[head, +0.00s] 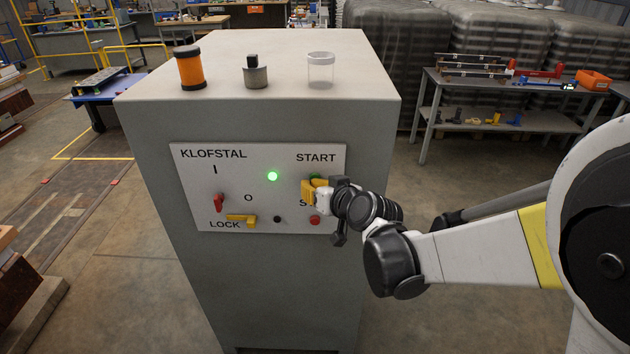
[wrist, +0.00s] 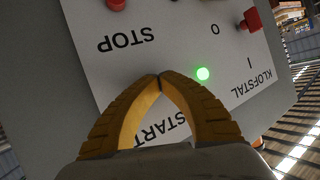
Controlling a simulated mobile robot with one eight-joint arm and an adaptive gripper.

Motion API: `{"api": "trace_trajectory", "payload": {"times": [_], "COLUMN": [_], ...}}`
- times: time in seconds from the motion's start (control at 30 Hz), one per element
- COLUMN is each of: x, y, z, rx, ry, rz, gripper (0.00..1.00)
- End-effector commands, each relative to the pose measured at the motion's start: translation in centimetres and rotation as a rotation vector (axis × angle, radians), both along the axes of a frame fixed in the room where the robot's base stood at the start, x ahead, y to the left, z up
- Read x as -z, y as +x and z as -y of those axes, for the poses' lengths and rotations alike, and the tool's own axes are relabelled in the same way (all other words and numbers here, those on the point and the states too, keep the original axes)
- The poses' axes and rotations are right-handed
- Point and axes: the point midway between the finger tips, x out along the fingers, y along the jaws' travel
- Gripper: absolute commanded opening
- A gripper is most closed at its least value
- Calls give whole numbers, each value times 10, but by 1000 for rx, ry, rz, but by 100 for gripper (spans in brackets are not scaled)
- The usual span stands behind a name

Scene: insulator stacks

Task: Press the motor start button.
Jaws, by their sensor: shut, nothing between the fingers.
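A grey cabinet (head: 275,285) carries a white control panel (head: 240,165) on its front. My gripper (head: 308,190), with yellow fingers, is at the panel's right side, below the START label (head: 316,157). Its fingertips (wrist: 160,77) meet, with nothing between them. The start button is mostly or fully hidden by the fingers, so I cannot tell whether they touch it. A green lamp (head: 272,176) is lit left of the gripper; it also glows in the wrist view (wrist: 203,73). The red stop button (head: 315,221) is below the gripper.
The panel also has a red switch handle (head: 219,203), a yellow lock piece (head: 241,219) and a black knob (head: 277,219). On the cabinet top stand an orange jar (head: 190,68), a grey weight (head: 256,76) and a clear jar (head: 320,71). A bench (head: 480,84) stands behind right.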

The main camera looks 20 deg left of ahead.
Motion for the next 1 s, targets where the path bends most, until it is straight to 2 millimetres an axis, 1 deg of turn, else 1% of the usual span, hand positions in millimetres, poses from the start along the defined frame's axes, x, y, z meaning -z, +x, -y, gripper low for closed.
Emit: {"api": "trace_trajectory", "payload": {"times": [0.3, 0.7, 1.0], "x": [0, 0, 0], "y": [-1, -19, -19], "z": [0, 4, 4], "rx": [0, 0, 0], "ry": [1, -1, 0], "rz": [1, 1, 0], "gripper": [0, 0, 0]}}
